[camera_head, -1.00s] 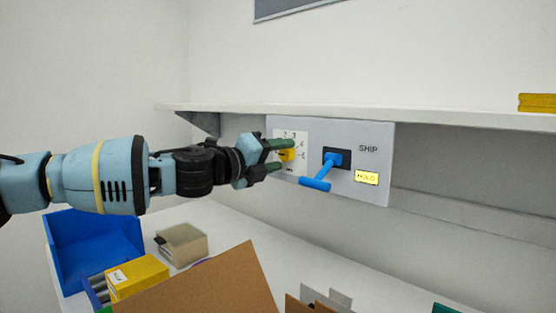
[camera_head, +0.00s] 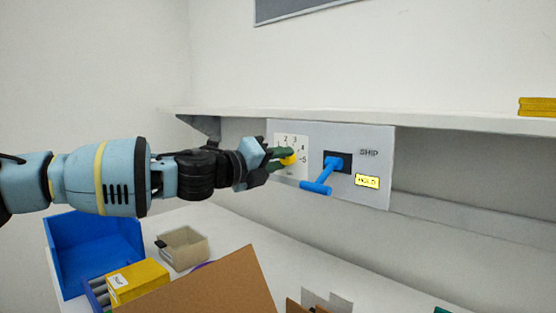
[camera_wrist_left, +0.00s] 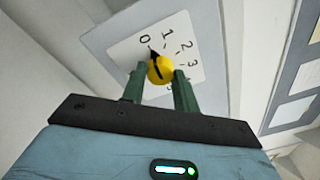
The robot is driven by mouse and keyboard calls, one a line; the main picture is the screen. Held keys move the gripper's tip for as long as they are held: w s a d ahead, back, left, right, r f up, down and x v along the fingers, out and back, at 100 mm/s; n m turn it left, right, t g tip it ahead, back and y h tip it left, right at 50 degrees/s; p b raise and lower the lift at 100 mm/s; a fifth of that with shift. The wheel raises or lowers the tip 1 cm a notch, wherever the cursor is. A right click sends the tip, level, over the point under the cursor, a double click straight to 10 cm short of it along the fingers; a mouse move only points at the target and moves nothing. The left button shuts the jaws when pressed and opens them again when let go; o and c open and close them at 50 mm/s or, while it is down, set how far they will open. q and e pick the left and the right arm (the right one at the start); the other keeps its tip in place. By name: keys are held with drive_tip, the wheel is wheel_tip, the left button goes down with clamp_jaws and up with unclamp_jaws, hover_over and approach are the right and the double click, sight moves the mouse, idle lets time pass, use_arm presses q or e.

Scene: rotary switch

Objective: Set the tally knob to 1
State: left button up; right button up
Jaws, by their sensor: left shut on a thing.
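The tally knob is a yellow round knob (camera_head: 289,160) on a white dial plate with numbers, at the left of a grey wall panel (camera_head: 378,140). The wrist view shows the knob (camera_wrist_left: 160,69) closer, with its black pointer towards the 0 mark. My left gripper (camera_head: 284,159) reaches in from the left and is shut on the knob. Its green fingers (camera_wrist_left: 160,82) stand on either side of the knob in the wrist view. The fingers and hand hide part of the dial in the head view. My right gripper is not in view.
A blue T-shaped lever (camera_head: 325,175) sticks out right of the dial, by SHIP and a lit HOLD label (camera_head: 367,181). A white shelf (camera_head: 400,119) runs above. Below are a blue bin (camera_head: 95,245), a beige box (camera_head: 183,248) and a brown cardboard piece (camera_head: 215,285).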

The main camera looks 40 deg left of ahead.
use_arm(q)
drive_tip(key=shift+m+g, duration=0.3)
drive_tip(key=shift+m, duration=2.8)
drive_tip(key=o, duration=1)
drive_tip(key=shift+c, duration=0.2)
